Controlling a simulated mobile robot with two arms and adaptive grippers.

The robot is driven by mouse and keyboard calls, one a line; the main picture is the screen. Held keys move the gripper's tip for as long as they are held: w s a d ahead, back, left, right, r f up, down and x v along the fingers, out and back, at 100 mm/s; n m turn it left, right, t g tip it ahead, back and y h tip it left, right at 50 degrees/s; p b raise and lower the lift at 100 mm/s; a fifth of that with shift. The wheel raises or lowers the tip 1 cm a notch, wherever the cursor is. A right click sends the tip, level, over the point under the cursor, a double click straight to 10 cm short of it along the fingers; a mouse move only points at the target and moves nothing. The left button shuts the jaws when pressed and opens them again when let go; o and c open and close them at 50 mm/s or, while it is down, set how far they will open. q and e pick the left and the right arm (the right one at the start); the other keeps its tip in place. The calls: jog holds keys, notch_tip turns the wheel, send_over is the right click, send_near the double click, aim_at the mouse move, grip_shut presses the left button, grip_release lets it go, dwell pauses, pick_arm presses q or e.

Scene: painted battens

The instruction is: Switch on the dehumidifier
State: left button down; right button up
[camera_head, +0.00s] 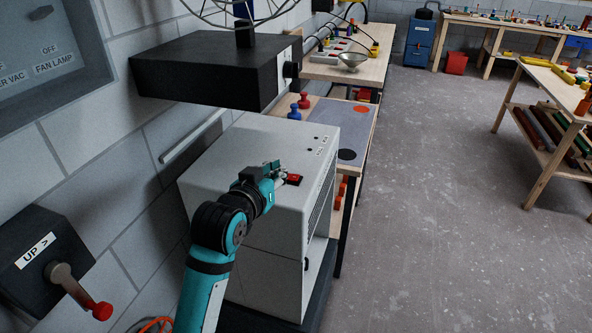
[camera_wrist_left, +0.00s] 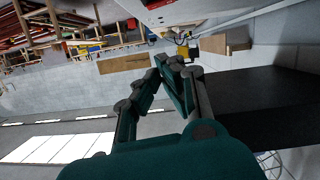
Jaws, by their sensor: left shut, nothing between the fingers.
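The dehumidifier appears to be the large grey-white box (camera_head: 285,215) against the wall, with small dark marks on its top and slots in its side. A red switch (camera_head: 293,179) sits on its top. My left gripper (camera_head: 277,172) is over the top of the box, right beside the red switch; I cannot tell whether it touches it. In the left wrist view the fingers (camera_wrist_left: 165,65) are closed together and empty, with part of a white surface (camera_wrist_left: 205,8) beyond them. The switch position cannot be read. My right gripper is not in view.
A black block (camera_head: 205,75) carrying a wire fan cage overhangs the box at the back left. A lever with a red knob (camera_head: 102,311) juts from the wall at the left. A workbench (camera_head: 357,130) stands behind the box. The floor (camera_head: 440,200) to the right is clear.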

pick_arm(q)
jog(key=shift+w, duration=0.1)
jog(key=p, duration=0.2)
send_over(293, 180)
notch_tip(293, 180, down, 2)
jog(key=shift+w+f, duration=0.1)
jog(key=shift+f, duration=0.1)
jog(key=f, duration=0.2)
jog(key=shift+s+d+f, duration=0.15)
jog(key=shift+s+f, duration=0.05)
jog(key=shift+f, duration=0.2)
jog(key=shift+s+f+p, duration=0.1)
jog(key=shift+f+p, duration=0.2)
jog(key=shift+f, duration=0.35)
